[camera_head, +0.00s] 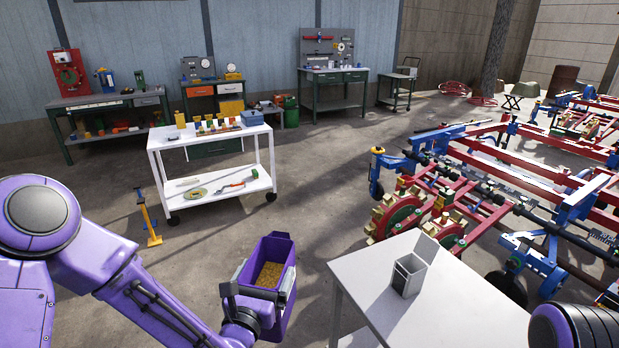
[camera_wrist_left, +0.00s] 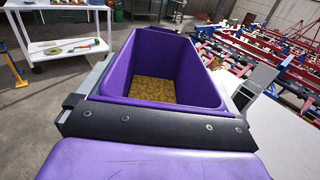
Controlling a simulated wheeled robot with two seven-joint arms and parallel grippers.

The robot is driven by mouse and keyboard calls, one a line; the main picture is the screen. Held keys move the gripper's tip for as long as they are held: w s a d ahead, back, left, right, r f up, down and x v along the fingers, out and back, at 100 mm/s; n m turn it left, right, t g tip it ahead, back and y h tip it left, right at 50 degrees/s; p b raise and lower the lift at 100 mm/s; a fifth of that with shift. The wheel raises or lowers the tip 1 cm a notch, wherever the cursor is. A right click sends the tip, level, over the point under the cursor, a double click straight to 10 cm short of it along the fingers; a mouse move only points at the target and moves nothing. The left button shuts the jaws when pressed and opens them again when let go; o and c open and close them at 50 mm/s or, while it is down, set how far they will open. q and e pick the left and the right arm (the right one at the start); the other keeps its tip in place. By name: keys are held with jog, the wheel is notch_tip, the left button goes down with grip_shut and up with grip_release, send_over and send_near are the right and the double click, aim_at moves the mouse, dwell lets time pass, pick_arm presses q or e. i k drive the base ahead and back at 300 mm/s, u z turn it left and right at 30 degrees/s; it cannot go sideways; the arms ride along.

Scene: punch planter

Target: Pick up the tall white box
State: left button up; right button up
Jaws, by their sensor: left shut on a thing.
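A tall white box (camera_head: 400,281) with a dark opening and a raised lid stands upright on the white table (camera_head: 372,284) at the right. It also shows in the left wrist view, at the right behind the bin, as a light grey box (camera_wrist_left: 258,80). My left gripper (camera_head: 258,292) is shut on a purple bin (camera_head: 284,311) holding yellow grain-like pieces, left of the table and apart from the box. The purple bin (camera_wrist_left: 205,90) fills the middle of the left wrist view. My right gripper is out of view.
A white wheeled cart (camera_head: 205,138) with small items stands behind. Red and blue farm machinery (camera_head: 480,190) fills the right side, close behind the table. A yellow stand (camera_head: 147,218) is on the floor at left. The tabletop around the box looks clear.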

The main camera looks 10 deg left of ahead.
aim_at(408, 277)
jog(key=u, duration=1.6)
jog(key=i, duration=1.7)
jog(key=z, duration=3.4)
jog(key=i, duration=0.5)
jog(key=u, duration=0.1)
